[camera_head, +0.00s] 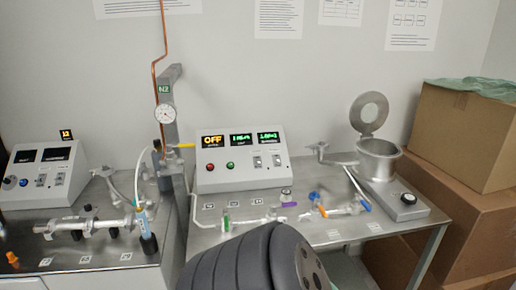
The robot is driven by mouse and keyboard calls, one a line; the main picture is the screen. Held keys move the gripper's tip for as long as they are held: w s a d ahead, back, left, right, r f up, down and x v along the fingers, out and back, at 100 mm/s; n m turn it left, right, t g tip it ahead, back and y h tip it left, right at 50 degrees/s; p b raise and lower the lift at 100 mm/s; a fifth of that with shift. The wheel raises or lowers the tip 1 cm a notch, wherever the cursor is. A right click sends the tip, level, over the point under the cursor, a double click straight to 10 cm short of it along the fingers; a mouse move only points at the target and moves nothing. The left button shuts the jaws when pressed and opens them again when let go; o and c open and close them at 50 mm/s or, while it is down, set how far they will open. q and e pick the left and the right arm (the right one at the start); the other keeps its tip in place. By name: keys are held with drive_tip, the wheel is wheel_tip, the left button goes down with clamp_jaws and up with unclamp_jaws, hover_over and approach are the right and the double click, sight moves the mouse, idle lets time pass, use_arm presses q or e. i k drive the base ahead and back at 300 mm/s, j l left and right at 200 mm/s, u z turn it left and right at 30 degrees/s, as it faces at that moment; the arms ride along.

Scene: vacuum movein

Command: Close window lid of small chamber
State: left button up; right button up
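The small chamber (378,163) is a short metal cylinder at the right end of the metal table. Its round window lid (369,105), a grey disc with a round opening in its middle, stands open and upright at the chamber's back edge. The chamber's top is uncovered. A black ribbed link of my own arm fills the bottom middle of the head view, in front of the table. Neither of my grippers shows, so their state is hidden.
Cardboard boxes (457,139) stand close to the chamber's right. A control box (241,160) sits at the table's back left. Pipes with coloured valve handles (321,206) lie in front of it. A gauge (161,114) and copper pipe rise left of it.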

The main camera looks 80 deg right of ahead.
sight(377, 98)
drive_tip(key=z, duration=3.65)
drive_tip(key=k+j, duration=0.15)
drive_tip(key=j, duration=0.2)
drive_tip(key=k+j, duration=0.15)
drive_tip(key=j, duration=0.2)
drive_tip(key=z, duration=0.05)
